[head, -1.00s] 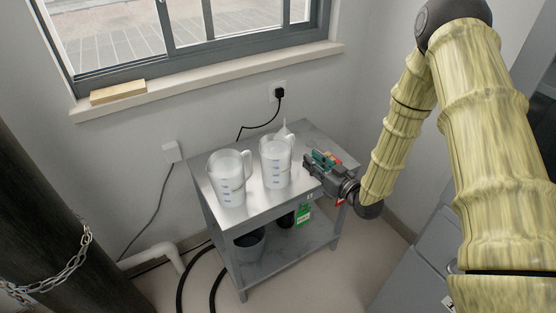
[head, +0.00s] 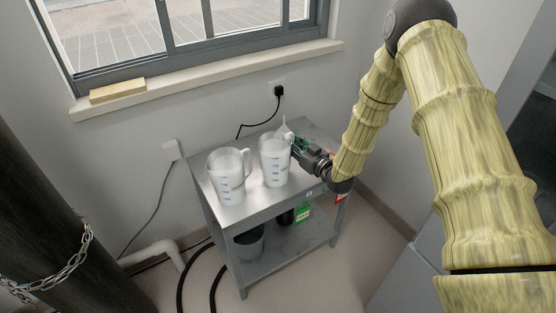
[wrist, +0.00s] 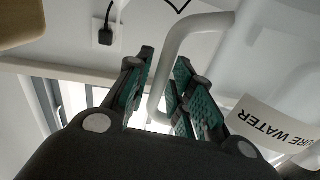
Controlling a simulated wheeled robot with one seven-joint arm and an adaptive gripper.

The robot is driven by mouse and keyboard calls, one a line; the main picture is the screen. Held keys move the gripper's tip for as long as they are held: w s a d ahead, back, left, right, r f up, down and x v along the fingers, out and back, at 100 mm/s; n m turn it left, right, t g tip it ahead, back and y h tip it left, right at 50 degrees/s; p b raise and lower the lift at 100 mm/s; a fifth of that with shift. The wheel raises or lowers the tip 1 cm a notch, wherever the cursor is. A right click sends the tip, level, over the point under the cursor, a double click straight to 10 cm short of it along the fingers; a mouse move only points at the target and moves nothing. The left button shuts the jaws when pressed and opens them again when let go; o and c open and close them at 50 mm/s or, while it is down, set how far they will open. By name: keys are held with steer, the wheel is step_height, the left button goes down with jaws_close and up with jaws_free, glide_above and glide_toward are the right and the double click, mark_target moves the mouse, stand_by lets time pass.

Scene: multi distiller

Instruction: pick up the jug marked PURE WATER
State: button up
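The jug marked PURE WATER (wrist: 285,65) is at the right of the wrist view, with its printed label (wrist: 268,125) upside down. Its white handle (wrist: 170,70) passes between my green-padded fingers. My gripper (wrist: 164,60) is open around the handle, with gaps showing beside it. In the head view, the right jug (head: 274,165) stands upright on the metal table, with my gripper (head: 297,145) at its right side. The fingers partly hide its handle there. No label is readable in the head view.
A second clear jug (head: 227,178) stands close on the left. The grey metal table (head: 240,212) has a lower shelf with a bucket (head: 248,245) and a green-tagged dark item (head: 302,212). A wall socket with a black plug (head: 278,90) is behind.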

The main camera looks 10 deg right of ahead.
steer(key=shift+w, duration=0.1)
jaws_close()
steer(key=shift+r, duration=0.25)
stand_by(0.5)
